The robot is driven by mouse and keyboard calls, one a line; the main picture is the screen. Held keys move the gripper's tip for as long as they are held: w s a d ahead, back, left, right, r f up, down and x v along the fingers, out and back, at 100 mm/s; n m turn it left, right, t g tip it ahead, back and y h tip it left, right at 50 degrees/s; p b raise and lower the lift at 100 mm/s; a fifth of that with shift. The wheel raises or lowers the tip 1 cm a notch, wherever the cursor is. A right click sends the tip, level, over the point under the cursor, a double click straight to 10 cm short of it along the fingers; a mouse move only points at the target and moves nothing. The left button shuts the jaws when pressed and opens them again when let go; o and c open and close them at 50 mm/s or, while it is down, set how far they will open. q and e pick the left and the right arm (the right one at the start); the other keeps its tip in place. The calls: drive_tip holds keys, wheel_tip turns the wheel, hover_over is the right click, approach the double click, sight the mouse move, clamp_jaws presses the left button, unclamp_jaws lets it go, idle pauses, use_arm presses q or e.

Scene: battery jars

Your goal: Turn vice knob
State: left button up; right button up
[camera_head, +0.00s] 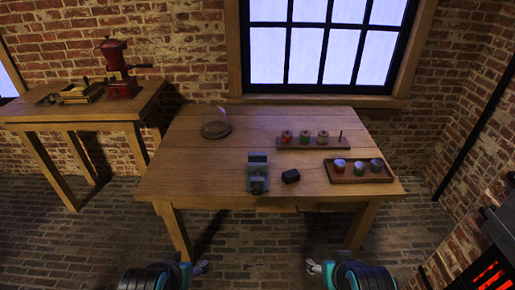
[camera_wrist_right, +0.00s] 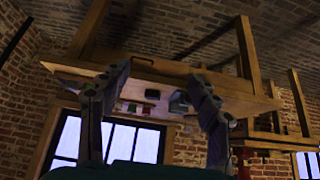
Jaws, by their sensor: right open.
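The vice also shows in the upside-down right wrist view (camera_wrist_right: 180,103), between the fingers. My left gripper (camera_head: 201,267) is low in front of the table, away from the vice; its jaw state is unclear. My right gripper (camera_head: 314,267) is also in front of the table, open and empty. Its two fingers stand wide apart in the wrist view (camera_wrist_right: 158,76).
A black block (camera_head: 291,176) lies right of the vice. A tray (camera_head: 359,177) with jars, a wooden rack (camera_head: 300,143) with coloured coils and a glass dome (camera_head: 215,122) stand on the table (camera_head: 185,165). A side table (camera_head: 125,113) holds a red grinder-like device (camera_head: 119,70).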

drive_tip(key=w+a+r+t, duration=0.1)
drive_tip(key=w+r, duration=0.1)
drive_tip(key=w, duration=0.9)
drive_tip(key=t+h+p, duration=0.1)
drive_tip(key=t+p, duration=0.1)
drive_tip(key=t, duration=0.2)
approach(257, 193)
drive_tip(key=d+r, duration=0.5)
drive_tip(key=d, duration=0.3)
drive_tip(key=shift+t+y, duration=0.5)
drive_tip(key=shift+t, duration=0.2)
drive_tip(key=w+a+f, duration=0.1)
drive_tip(key=a+f, duration=0.1)
drive_tip(key=w+a+f, duration=0.1)
drive_tip(key=a+f, duration=0.1)
drive_tip(key=f, duration=0.1)
drive_tip(key=w+a+f, duration=0.1)
drive_tip(key=a+f, duration=0.1)
drive_tip(key=a, duration=0.1)
drive_tip(key=shift+w+f, duration=0.25)
drive_tip(key=shift+w, duration=0.1)
drive_tip(key=b+x, duration=0.1)
drive_tip(key=x, duration=0.4)
drive_tip(key=shift+w+f+b, duration=0.15)
drive_tip(key=shift+w+b, duration=0.05)
drive_tip(key=shift+b, duration=0.15)
drive_tip(key=shift+w+f, duration=0.15)
drive_tip(key=shift+w, duration=0.5)
